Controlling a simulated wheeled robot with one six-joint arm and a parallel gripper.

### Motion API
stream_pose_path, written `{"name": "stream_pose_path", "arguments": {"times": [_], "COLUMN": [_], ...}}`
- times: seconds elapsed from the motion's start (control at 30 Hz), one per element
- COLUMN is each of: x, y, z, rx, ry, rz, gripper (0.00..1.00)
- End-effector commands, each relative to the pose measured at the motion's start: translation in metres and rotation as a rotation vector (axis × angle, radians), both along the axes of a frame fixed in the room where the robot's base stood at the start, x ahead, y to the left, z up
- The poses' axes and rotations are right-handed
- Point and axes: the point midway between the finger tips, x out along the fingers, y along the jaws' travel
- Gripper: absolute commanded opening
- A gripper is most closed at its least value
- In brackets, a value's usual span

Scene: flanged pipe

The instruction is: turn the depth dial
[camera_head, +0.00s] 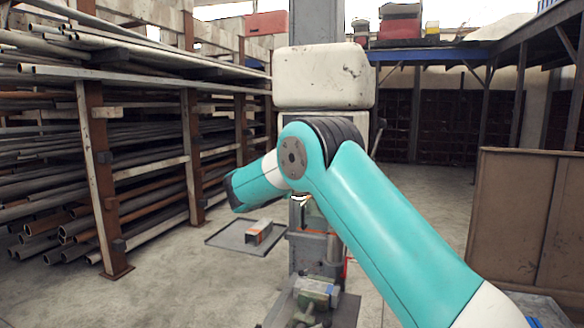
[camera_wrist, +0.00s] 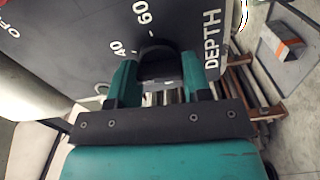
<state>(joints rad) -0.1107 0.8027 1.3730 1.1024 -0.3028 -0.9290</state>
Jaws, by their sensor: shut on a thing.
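The depth dial (camera_wrist: 158,66) is a dark round knob on a dark grey panel (camera_wrist: 100,35) in the wrist view. The panel carries white marks 40 and 60, the word DEPTH and, at the upper left, part of OFF. My gripper (camera_wrist: 160,76) has one teal finger on each side of the dial and is shut on it. The fingers and gripper body cover part of the dial's edge, and no pointer on it can be made out. In the head view my arm hides the dial, and my fingers cannot be made out.
A machine with a worn white head (camera_head: 322,76) stands on a grey column behind my arm. A pipe rack (camera_head: 100,150) fills the left side. A flat tray (camera_head: 225,240) with a block (camera_head: 258,231) lies on the floor. A brown cabinet (camera_head: 525,220) stands right.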

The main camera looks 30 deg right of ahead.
Motion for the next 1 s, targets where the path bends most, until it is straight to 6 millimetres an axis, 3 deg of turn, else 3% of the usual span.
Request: {"name": "stream_pose_path", "arguments": {"times": [0.5, 1.0], "x": [0.0001, -0.0001], "y": [0.0006, 0.0005], "z": [0.0013, -0.0013], "rx": [-0.273, -0.385], "ry": [0.354, 0.496], "rz": [0.001, 0.001], "gripper": [0.21, 0.21]}}
